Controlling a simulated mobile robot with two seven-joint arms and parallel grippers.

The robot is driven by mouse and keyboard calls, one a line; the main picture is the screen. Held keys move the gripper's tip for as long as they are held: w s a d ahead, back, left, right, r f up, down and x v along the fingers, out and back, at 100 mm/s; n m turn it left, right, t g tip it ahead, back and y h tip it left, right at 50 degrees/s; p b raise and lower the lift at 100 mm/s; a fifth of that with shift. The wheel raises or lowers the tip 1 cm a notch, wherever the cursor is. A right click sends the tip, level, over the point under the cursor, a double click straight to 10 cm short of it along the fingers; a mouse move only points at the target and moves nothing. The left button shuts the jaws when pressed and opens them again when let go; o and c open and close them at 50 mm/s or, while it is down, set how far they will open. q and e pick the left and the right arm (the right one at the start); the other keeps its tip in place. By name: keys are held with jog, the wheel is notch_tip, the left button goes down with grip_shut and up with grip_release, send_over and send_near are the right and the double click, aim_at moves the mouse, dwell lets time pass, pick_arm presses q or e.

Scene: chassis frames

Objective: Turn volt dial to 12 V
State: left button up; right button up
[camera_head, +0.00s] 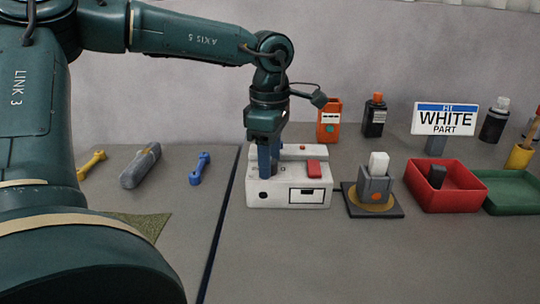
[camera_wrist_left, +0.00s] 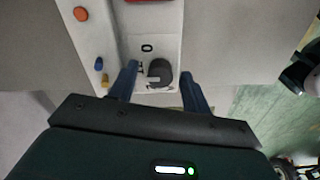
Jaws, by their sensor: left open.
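The white box-shaped unit (camera_head: 288,200) stands on the table, with a red block (camera_head: 314,169) on its top and a dark-framed panel on its front. In the left wrist view its white face (camera_wrist_left: 106,40) carries a dark grey round dial (camera_wrist_left: 160,72), with small dark marks beside it too small to read. My left gripper (camera_head: 266,172) points down over the left part of the unit. In the wrist view its blue fingers (camera_wrist_left: 160,70) are open, one on each side of the dial, with visible gaps. The fingers hide the dial in the head view. My right gripper is not in view.
Right of the unit are a dark stand (camera_head: 375,190) with a white-topped block, a red bin (camera_head: 465,197) and a green tray (camera_head: 515,205). Bottles and a "WHITE PART" sign (camera_head: 445,119) stand behind. Tools, including a blue wrench (camera_head: 199,169), lie left.

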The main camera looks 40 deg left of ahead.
pick_arm(q)
notch_tip(320, 180, up, 13)
jog(key=p, duration=0.2)
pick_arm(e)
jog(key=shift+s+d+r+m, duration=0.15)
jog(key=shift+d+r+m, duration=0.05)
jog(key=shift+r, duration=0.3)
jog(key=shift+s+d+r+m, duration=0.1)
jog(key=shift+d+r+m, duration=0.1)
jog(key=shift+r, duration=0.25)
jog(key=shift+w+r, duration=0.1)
